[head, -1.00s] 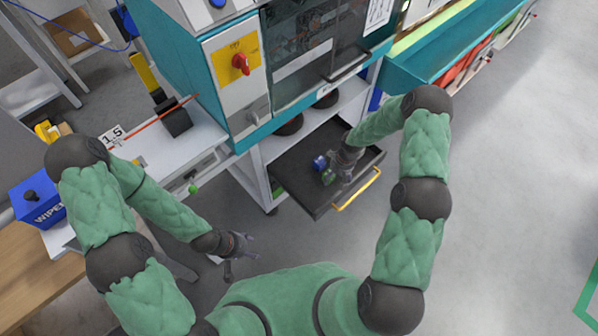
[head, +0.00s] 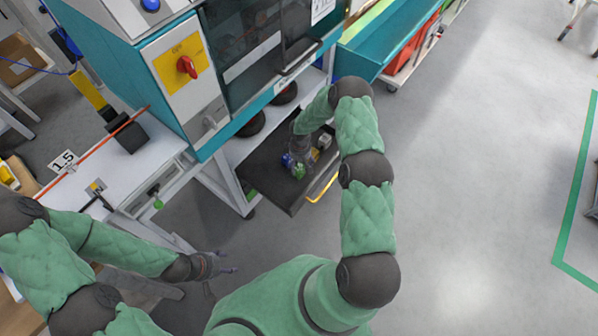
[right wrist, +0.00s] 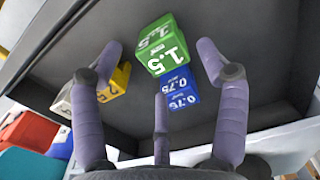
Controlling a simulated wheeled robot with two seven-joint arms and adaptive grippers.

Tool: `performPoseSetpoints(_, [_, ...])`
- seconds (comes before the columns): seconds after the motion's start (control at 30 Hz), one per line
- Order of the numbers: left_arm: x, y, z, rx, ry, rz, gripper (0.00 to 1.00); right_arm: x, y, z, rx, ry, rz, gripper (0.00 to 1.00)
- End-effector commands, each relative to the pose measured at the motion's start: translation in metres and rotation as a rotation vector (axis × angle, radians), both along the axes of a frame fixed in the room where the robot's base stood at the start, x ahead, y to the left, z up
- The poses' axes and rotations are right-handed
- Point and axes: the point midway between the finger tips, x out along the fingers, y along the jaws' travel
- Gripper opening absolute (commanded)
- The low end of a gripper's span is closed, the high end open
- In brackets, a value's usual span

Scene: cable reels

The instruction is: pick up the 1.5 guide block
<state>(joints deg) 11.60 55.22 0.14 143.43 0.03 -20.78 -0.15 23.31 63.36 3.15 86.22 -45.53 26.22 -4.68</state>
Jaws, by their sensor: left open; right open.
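The green guide block marked 1.5 (right wrist: 162,46) lies in the open dark drawer (head: 262,185). In the right wrist view it sits beyond and between the spread fingers of my right gripper (right wrist: 158,75). In the head view the green block (head: 299,171) shows just below my right gripper (head: 300,158), which is over the drawer. My right gripper is open and empty; contact with the block does not show. My left gripper (head: 222,268) is open and empty, low over the floor at left.
A blue block marked 0.75 (right wrist: 179,88) lies beside the green one. A yellow block (right wrist: 115,82) and a pale block (right wrist: 64,100) lie on the other side. The drawer has a yellow handle (head: 322,189). The teal machine (head: 130,60) stands above the drawer.

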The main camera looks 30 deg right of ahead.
Motion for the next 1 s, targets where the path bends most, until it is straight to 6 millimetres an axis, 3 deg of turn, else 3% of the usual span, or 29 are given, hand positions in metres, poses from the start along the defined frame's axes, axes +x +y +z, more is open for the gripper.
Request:
performPoseSetpoints(0.03, [0.0, 0.0, -0.006, 0.0, 0.0, 0.0, 0.59, 0.001, 0.003, -0.012, 0.001, 0.002, 0.002, 0.74])
performPoseSetpoints(0.2, [0.0, 0.0, -0.011, 0.0, 0.0, 0.0, 0.59, 0.001, 0.004, -0.03, 0.001, 0.001, 0.001, 0.74])
performPoseSetpoints(0.5, [0.0, 0.0, -0.011, 0.0, 0.0, 0.0, 0.59, 0.002, 0.003, -0.033, 0.0, -0.001, 0.0, 0.74])
performPoseSetpoints(0.53, [0.0, 0.0, -0.011, 0.0, 0.0, 0.0, 0.59, 0.002, 0.003, -0.033, 0.0, -0.001, 0.0, 0.72])
performPoseSetpoints(0.73, [0.0, 0.0, -0.011, 0.0, 0.0, 0.0, 0.59, 0.001, 0.004, -0.033, 0.0, 0.0, 0.0, 0.15])
performPoseSetpoints(0.77, [0.0, 0.0, -0.011, 0.0, 0.0, 0.0, 0.59, 0.001, 0.004, -0.034, 0.0, 0.0, 0.001, 0.11])
performPoseSetpoints(1.0, [0.0, 0.0, -0.011, 0.0, 0.0, 0.0, 0.59, 0.001, 0.004, -0.033, 0.0, 0.0, 0.0, 0.11])
